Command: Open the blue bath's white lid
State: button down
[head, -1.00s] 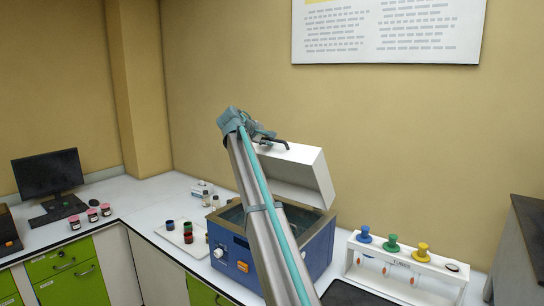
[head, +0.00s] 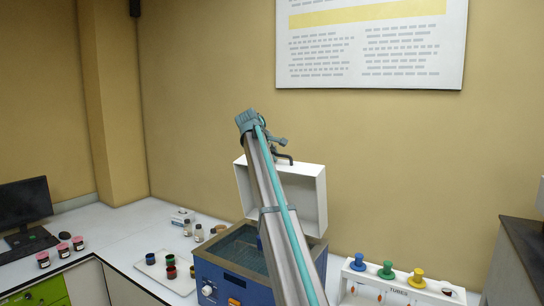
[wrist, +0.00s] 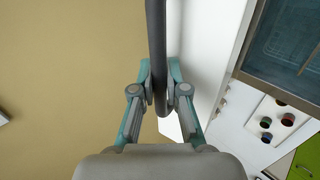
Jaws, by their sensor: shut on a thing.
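The blue bath (head: 216,277) stands on the counter with its dark basin showing. Its white lid (head: 313,188) is raised to about vertical at the back, hollow inner side facing forward. My arm crosses in front of the lid and bath and hides part of both. My gripper (head: 280,146) is at the lid's upper edge, by the dark handle (head: 284,157). In the wrist view my gripper (wrist: 160,98) is shut on the handle (wrist: 156,45), a grey bar between its fingers. The lid (wrist: 202,60) and bath rim (wrist: 276,92) show to the right.
A white rack (head: 398,290) with blue, green and yellow topped tubes stands right of the bath. A tray (head: 153,267) with small coloured jars lies left of it. The yellow wall (head: 200,110) is close behind the lid.

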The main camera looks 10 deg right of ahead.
jog(key=c, duration=1.2)
grip_release()
jog(key=v, duration=1.2)
